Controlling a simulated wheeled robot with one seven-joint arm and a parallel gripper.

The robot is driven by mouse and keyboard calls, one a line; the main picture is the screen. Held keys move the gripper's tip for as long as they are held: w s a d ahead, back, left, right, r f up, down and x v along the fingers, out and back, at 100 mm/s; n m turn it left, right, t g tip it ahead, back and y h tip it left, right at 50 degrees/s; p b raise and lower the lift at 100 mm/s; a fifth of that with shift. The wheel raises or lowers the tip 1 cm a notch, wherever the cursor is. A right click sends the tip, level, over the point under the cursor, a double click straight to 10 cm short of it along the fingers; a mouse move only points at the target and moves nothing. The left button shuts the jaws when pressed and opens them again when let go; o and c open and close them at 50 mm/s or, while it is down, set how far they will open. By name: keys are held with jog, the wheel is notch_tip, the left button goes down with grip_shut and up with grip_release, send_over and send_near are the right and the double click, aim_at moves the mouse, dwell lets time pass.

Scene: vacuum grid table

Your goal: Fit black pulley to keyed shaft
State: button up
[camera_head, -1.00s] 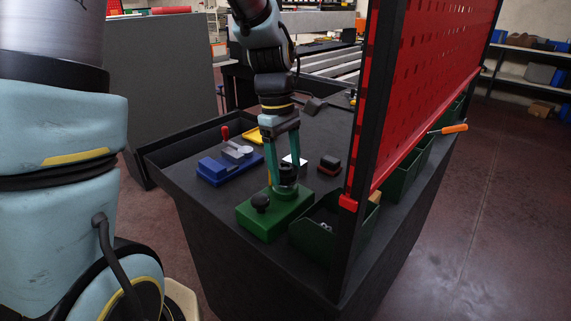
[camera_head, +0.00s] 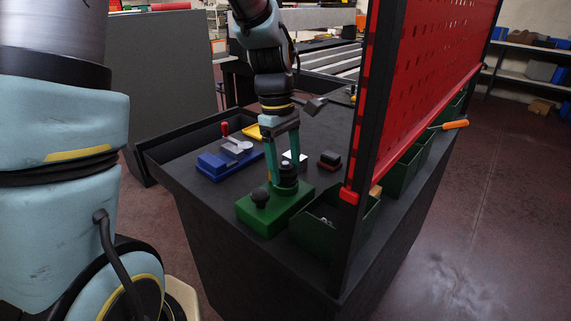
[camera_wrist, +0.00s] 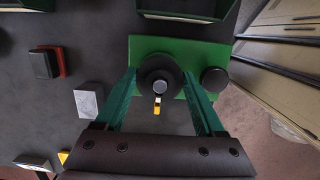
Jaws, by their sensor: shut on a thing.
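The black pulley (camera_wrist: 149,74) is round and dark, held between the teal fingers of my gripper (camera_wrist: 160,78). It also shows in the head view (camera_head: 288,180), low between the fingers (camera_head: 284,178). The pulley is over the green base (camera_wrist: 150,45), near the end away from the black knob (camera_wrist: 215,79). A grey round centre shows in the pulley in the wrist view, with a small yellow and white mark (camera_wrist: 157,106) just below it. The shaft under the pulley is mostly hidden, and I cannot tell how far down the pulley sits.
A blue fixture (camera_head: 214,168) with a grey part and red handle stands left of the green base (camera_head: 262,222). A red-and-black block (camera_head: 330,161) and a white block (camera_head: 295,157) lie behind. A green bin (camera_head: 318,233) and the red pegboard (camera_head: 425,90) stand close on the right.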

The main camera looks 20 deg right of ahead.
dwell(0.3)
jog(key=o, duration=1.5)
jog(key=r, duration=0.3)
jog(key=w+r+b, duration=0.1)
jog(key=r, duration=0.6)
jog(key=shift+w+a+r, duration=0.2)
jog(key=shift+a+r, duration=0.2)
